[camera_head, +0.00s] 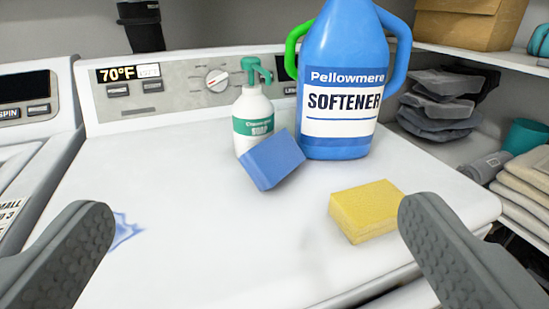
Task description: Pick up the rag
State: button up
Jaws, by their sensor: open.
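A small flat blue-and-white patch (125,231), which may be the rag, lies on the white machine top (215,240) at the left. My left finger stands in front of it and may hide part of it. A blue block (271,160), sponge-like, leans tilted against the soap bottle. A yellow block (366,209), also sponge-like, lies flat at the right, near my right fingertip in the picture. My gripper (258,212) is open wide and empty, with one finger at each lower side of the picture. I cannot tell its height above the top.
A white soap bottle (252,120) with a green pump and a large blue softener jug (342,85) stand at the back. Folded grey cloths (440,105) and beige cloths (528,180) are on shelves at right. The middle front of the top is clear.

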notch_tip(320, 180, up, 3)
jog(key=m+g+y, duration=0.4)
jog(key=m+g, duration=1)
jog(key=m, duration=1.2)
send_over(277, 149)
jog(key=s+d, duration=0.4)
jog(key=d, duration=0.1)
jog(key=shift+g, duration=0.3)
jog(key=x, duration=1.7)
jog(key=shift+d+f, duration=0.1)
jog(key=shift+d, duration=0.2)
jog(key=shift+h, duration=0.3)
jog(key=c, duration=0.9)
